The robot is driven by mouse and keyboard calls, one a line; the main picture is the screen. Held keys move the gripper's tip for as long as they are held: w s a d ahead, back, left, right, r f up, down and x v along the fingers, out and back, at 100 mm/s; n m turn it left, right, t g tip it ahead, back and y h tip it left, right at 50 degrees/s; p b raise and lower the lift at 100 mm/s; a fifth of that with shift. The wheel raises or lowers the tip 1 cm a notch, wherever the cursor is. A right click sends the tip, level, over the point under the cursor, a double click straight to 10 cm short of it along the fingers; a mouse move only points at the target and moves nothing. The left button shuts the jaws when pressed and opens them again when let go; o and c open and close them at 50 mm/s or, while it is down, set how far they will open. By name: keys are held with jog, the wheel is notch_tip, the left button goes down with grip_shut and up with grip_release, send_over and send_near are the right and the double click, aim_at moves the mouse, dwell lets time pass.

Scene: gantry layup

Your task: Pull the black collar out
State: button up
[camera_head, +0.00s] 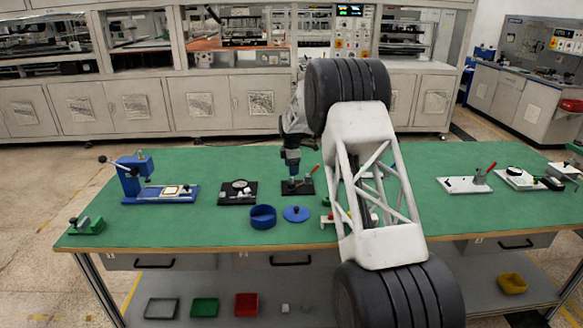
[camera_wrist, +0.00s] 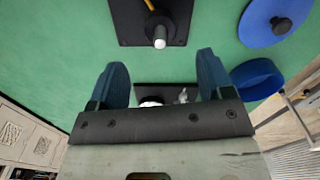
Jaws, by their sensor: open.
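My gripper (camera_wrist: 163,72) is open, with two blue fingers apart and nothing held between them in the wrist view. In the head view my gripper (camera_head: 291,172) points down just above a black plate (camera_head: 305,188) with a red-handled part. In the wrist view this black plate (camera_wrist: 128,27) lies ahead of the fingertips and bears a round post (camera_wrist: 160,38) with a pale tip. I cannot make out a black collar for certain. A dark ring shows on another black plate (camera_head: 230,200), left of my gripper.
A blue bowl (camera_head: 262,217) and a blue knobbed lid (camera_head: 297,214) stand in front of my gripper. A blue press (camera_head: 133,180) is at the left, a white fixture (camera_head: 465,185) at the right. My arm hides part of the table's middle. Green table lies bare between fixtures.

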aim_at(292, 182)
jog(key=shift+f, duration=0.15)
jog(key=shift+f, duration=3.8)
jog(key=shift+c, duration=0.3)
jog(key=c, duration=1.1)
jog(key=shift+r, duration=0.1)
jog(key=shift+r, duration=3.3)
jog(key=shift+r, duration=1.6)
jog(key=shift+d, duration=0.1)
